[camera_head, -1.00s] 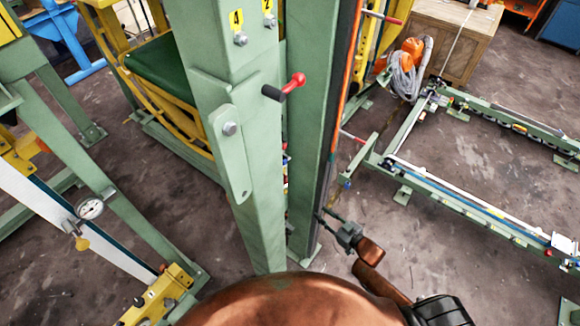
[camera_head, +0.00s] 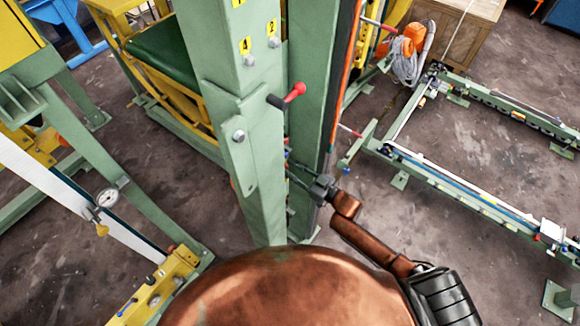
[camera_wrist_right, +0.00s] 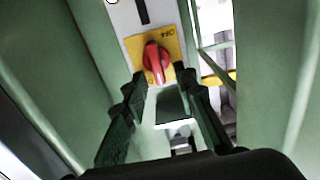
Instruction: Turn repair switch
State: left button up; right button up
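The repair switch is a red rotary knob (camera_wrist_right: 154,62) on a yellow plate (camera_wrist_right: 172,46), in the right wrist view at upper centre. The plate sits on a pale panel (camera_wrist_right: 134,14) between green posts. My right gripper (camera_wrist_right: 161,80) is open, its two dark fingers pointing at the knob, with the tips just below and to either side of it. Whether they touch it I cannot tell. In the head view the right gripper (camera_head: 300,181) reaches in beside the green column (camera_head: 228,100), and the knob is hidden there. My left gripper is not in view.
A red-tipped lever (camera_head: 294,93) sticks out of the column above my right gripper. Green post walls (camera_wrist_right: 62,70) close in on both sides of the gripper. A low green frame (camera_head: 470,190) lies on the floor at right.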

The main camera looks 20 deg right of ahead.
jog(key=shift+w+a, duration=0.15)
jog(key=shift+c, duration=0.2)
grip_shut()
